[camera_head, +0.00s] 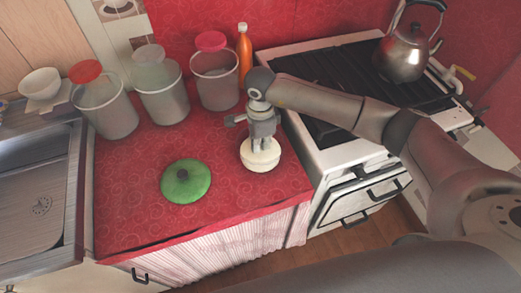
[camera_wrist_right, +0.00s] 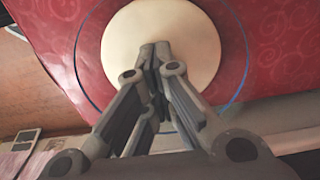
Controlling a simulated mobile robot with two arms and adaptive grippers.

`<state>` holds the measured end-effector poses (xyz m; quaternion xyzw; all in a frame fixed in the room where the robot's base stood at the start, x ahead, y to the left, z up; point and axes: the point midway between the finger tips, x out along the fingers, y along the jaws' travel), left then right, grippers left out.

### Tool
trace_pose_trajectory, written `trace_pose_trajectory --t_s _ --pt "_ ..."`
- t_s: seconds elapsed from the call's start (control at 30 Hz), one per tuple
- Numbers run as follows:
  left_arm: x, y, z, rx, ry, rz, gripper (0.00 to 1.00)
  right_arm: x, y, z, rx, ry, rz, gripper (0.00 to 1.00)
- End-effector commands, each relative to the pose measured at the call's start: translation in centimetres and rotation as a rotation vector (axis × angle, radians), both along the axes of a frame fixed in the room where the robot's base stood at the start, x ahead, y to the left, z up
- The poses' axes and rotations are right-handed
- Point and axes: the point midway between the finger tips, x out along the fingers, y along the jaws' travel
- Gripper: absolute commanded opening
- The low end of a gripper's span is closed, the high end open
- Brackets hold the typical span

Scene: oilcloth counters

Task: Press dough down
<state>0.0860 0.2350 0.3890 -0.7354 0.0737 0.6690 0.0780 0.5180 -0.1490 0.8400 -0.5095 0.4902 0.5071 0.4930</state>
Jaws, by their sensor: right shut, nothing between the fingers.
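The dough (camera_head: 262,160) is a pale round mass in a shallow round dish on the red counter, near the counter's right side. In the right wrist view the dough (camera_wrist_right: 190,27) is a cream disc inside a thin blue rim (camera_wrist_right: 80,75). My right gripper (camera_head: 264,147) points down over the dough with its fingers shut and empty. In the right wrist view its fingertips (camera_wrist_right: 155,47) overlap the dough's middle; whether they touch it I cannot tell. A green lid (camera_head: 186,181) with a dark knob lies flat to the left of the dough. My left gripper is not in view.
Three clear canisters (camera_head: 162,95) and an orange bottle (camera_head: 244,55) stand at the back of the counter. A stove (camera_head: 350,75) with a steel kettle (camera_head: 405,52) is on the right. A sink (camera_head: 40,190) is on the left. The front-left counter is bare.

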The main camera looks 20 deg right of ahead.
Motion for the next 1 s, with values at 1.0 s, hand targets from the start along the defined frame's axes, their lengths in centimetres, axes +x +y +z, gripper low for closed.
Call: trace_pose_trajectory --t_s 1.0 --pt "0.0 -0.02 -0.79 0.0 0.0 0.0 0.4 -0.26 -0.02 -0.83 -0.002 0.007 0.001 0.0"
